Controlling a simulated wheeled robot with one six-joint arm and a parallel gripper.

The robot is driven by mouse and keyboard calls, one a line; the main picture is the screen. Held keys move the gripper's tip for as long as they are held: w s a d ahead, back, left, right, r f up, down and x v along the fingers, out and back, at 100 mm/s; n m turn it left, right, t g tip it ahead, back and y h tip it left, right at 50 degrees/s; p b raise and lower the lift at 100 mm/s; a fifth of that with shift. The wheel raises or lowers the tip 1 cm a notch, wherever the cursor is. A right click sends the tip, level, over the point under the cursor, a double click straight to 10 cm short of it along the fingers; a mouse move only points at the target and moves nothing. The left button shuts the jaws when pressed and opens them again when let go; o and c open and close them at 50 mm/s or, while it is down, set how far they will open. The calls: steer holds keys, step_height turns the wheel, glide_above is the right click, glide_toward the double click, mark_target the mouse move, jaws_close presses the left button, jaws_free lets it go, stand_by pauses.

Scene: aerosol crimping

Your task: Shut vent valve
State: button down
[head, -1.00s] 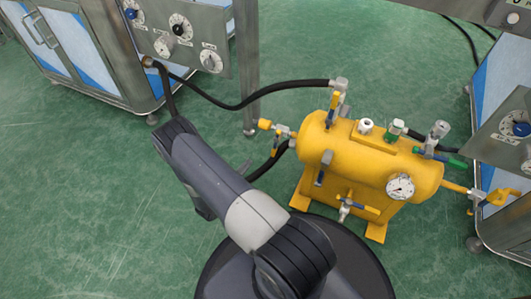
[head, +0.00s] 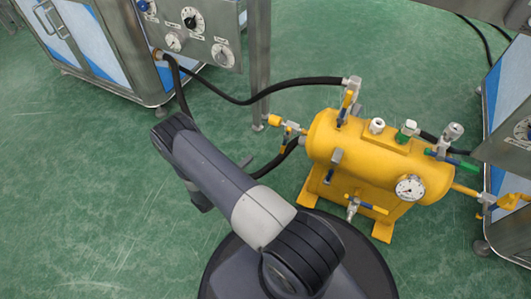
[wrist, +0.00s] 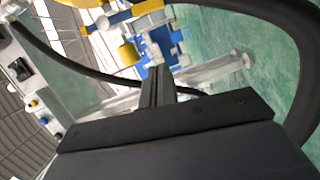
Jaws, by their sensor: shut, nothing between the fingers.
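The yellow tank (head: 380,155) stands on the floor right of my arm in the head view. It carries several valves: a left side valve (head: 287,124), a top left valve (head: 346,100), a green-handled top right valve (head: 445,145), a low front valve (head: 353,206) and a right end valve (head: 487,202). I cannot tell which is the vent valve. My gripper (wrist: 157,82) is shut and empty in the wrist view. A yellow fitting (wrist: 128,53) shows just beyond its tips, apparently apart. My forearm mostly hides the gripper in the head view.
A black hose (head: 250,100) runs from the left cabinet (head: 110,50) to the tank top, and hose (wrist: 85,72) also loops around the gripper in the wrist view. Another cabinet (head: 508,80) stands close on the right.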

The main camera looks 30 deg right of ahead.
mark_target(286, 141)
steer(key=d+b, duration=0.4)
steer(key=d, duration=0.7)
steer(key=shift+s+d+f, duration=0.15)
steer(key=shift+s+f, duration=0.2)
